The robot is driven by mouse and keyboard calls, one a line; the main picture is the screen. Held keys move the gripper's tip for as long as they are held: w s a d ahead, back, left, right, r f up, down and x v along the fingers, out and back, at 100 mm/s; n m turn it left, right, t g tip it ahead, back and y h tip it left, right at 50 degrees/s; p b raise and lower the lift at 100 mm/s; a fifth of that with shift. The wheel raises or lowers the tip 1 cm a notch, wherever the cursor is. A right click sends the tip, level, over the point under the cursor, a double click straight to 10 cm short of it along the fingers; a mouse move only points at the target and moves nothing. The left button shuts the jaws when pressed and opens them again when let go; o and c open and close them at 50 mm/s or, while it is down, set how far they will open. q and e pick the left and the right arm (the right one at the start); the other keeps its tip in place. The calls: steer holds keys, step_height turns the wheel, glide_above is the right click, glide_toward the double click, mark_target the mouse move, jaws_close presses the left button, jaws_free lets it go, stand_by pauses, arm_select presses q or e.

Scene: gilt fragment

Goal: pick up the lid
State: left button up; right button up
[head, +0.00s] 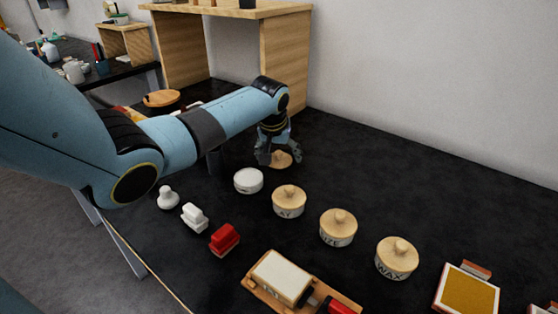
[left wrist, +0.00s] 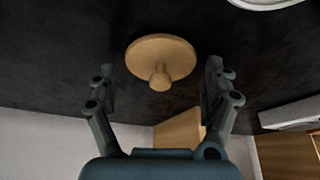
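The lid is a round light-wood disc with a small knob. In the left wrist view the lid (left wrist: 158,55) lies on the dark tabletop, between and beyond the tips of my left gripper (left wrist: 160,78). In the head view the lid (head: 281,159) shows just below my left gripper (head: 280,153), partly hidden by its fingers. The gripper is open, its fingers apart on either side of the knob, with nothing held. An open white jar (head: 248,181) without a lid stands nearby, toward the front. My right gripper is not in view.
Several lidded jars, including one jar (head: 289,201), run in a row to the right. Red block (head: 224,239), white pieces (head: 194,217) and a wooden tray (head: 258,290) lie in front. A wooden shelf (head: 285,55) stands behind. The table right of the gripper is clear.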

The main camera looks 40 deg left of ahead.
arm_select(q)
steer(key=c, duration=0.7)
